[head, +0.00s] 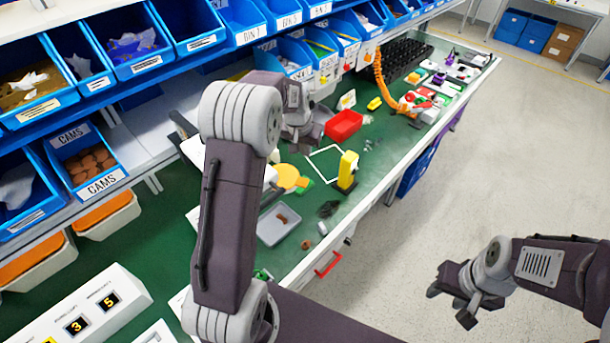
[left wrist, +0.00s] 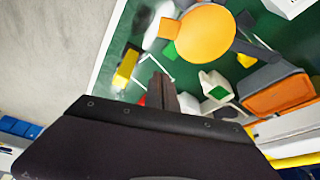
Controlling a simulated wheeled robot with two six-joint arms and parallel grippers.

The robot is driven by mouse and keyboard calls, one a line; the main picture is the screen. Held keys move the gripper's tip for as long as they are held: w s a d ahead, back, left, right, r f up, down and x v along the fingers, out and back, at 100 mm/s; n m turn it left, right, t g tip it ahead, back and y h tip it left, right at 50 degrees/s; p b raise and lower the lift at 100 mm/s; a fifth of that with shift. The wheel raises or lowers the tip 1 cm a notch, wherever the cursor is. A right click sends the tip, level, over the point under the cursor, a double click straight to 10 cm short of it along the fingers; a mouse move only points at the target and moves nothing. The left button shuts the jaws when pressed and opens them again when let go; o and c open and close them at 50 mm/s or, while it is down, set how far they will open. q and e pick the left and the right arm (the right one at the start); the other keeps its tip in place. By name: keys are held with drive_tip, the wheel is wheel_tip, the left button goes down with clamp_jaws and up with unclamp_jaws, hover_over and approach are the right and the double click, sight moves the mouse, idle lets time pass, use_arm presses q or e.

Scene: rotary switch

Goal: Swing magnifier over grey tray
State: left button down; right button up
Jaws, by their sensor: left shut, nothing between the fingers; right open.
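A round yellow-orange disc (head: 287,177), which looks like the magnifier's head, stands over the green bench top, partly hidden by my left arm. In the left wrist view the orange disc (left wrist: 205,36) shows large, with dark grey arms joined to it. The grey tray (head: 276,228) lies nearer the bench's front edge and holds a small brown piece; the disc is beyond it, not over it. My left gripper (head: 304,143) is shut and empty, above the bench beyond the disc. It also shows in the left wrist view (left wrist: 162,84). My right gripper (head: 458,300) is open and empty over the floor.
A yellow upright device (head: 347,170) and a red bin (head: 343,125) stand near the disc. Blue bins (head: 134,45) line the shelves behind. A white panel with number displays (head: 85,315) is at the lower left. The floor on the right is clear.

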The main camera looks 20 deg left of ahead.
use_arm(q)
drive_tip(key=p+x, duration=0.2)
drive_tip(key=x, duration=0.8)
drive_tip(key=s+p, duration=0.1)
drive_tip(key=s, duration=0.3)
drive_tip(key=shift+s+d+r, duration=0.15)
